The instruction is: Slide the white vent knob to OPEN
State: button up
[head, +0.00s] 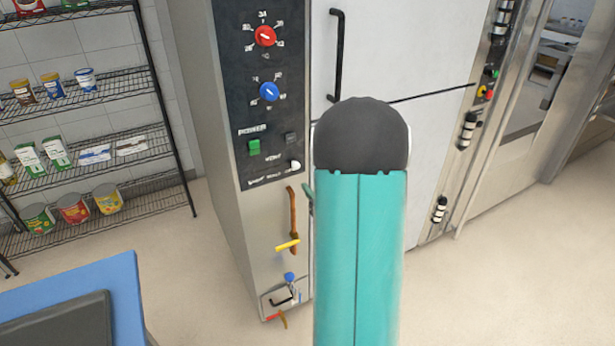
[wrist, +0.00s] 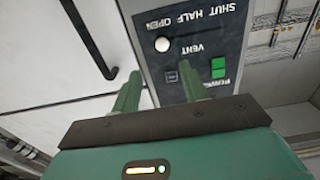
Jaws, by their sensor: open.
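The white vent knob (head: 295,166) is small and round, low on the dark control panel (head: 283,65) of the oven. In the wrist view, which shows the panel upside down, the knob (wrist: 162,44) is level with the word OPEN, at the far end from SHUT. My gripper (wrist: 163,84) is open and empty. Its two green fingers point at the panel, one to each side of the knob's line, with the knob seen beyond the tips and apparently untouched. In the head view, my teal arm hides nearly all of the gripper.
The panel also carries a red dial (head: 265,36), a blue dial (head: 269,91) and a green power switch (head: 254,147). A black door handle (head: 337,55) stands right of the panel. Below hang a brown handle (head: 292,215) and a yellow lever (head: 287,245). A blue-topped table (head: 120,275) is at lower left.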

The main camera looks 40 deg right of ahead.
jog(key=v, duration=0.4)
dwell(0.5)
jog(key=w+a+r+g, duration=0.2)
jog(key=a+r+g, duration=0.15)
jog(key=a, duration=0.35)
jog(key=w+a+r+g, duration=0.2)
jog(key=w+a+r, duration=0.1)
jog(key=a+r, duration=0.25)
jog(key=s+a+r+n+g+y, duration=0.1)
jog(key=s+a+g+y, duration=0.1)
jog(key=s+a, duration=0.6)
jog(key=s+a+r+n+g+y, duration=0.1)
jog(key=s+a+n+g+y, duration=0.1)
jog(key=s+a, duration=0.6)
jog(key=a+g+y, duration=0.1)
jog(key=a+g, duration=0.1)
jog(key=a, duration=0.4)
jog(key=shift+s+a+r, duration=0.35)
jog(key=shift+a+r, duration=0.05)
dwell(0.7)
